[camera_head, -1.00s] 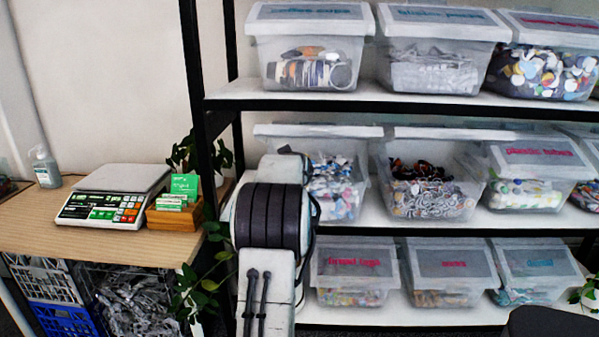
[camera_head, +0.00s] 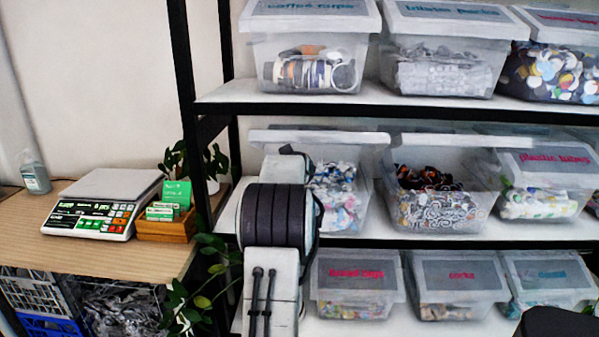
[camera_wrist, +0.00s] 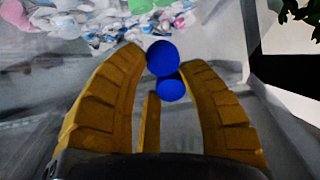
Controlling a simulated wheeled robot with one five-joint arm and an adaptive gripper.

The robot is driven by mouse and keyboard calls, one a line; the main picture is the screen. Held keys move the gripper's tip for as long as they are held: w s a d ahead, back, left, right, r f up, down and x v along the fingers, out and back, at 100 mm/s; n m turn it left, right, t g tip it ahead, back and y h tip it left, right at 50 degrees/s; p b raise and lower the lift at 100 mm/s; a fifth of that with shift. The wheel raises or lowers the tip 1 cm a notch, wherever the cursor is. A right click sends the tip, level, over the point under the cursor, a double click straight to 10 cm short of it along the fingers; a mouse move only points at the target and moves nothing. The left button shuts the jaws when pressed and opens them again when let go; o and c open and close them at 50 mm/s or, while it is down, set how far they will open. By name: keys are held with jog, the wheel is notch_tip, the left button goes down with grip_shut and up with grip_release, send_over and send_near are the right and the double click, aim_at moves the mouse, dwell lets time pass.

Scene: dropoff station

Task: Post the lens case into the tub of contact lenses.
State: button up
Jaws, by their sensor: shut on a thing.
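The lens case (camera_wrist: 164,62) shows in the wrist view as two deep-blue round caps. My gripper (camera_wrist: 165,60) has its yellow fingers closed on either side of it, near the tips. The tub with white, pink and pale-blue pieces (camera_head: 345,205) is on the middle shelf at its left end, partly behind my arm. I take it for the tub of contact lenses, but I cannot read its label. Its contents (camera_wrist: 95,22) show at the top of the wrist view, beyond the case, so the case appears apart from them. My gripper is hidden behind my arm in the head view.
A tub of dark and white pieces (camera_head: 435,205) stands to the right. The shelf above (camera_head: 370,100) holds more tubs. A black shelf post (camera_head: 185,90), a plant (camera_head: 205,265) and a wooden counter (camera_head: 60,235) with a scale (camera_head: 105,205) lie to the left.

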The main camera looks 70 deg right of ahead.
jog(key=o, duration=0.8)
jog(key=shift+v, duration=6.05)
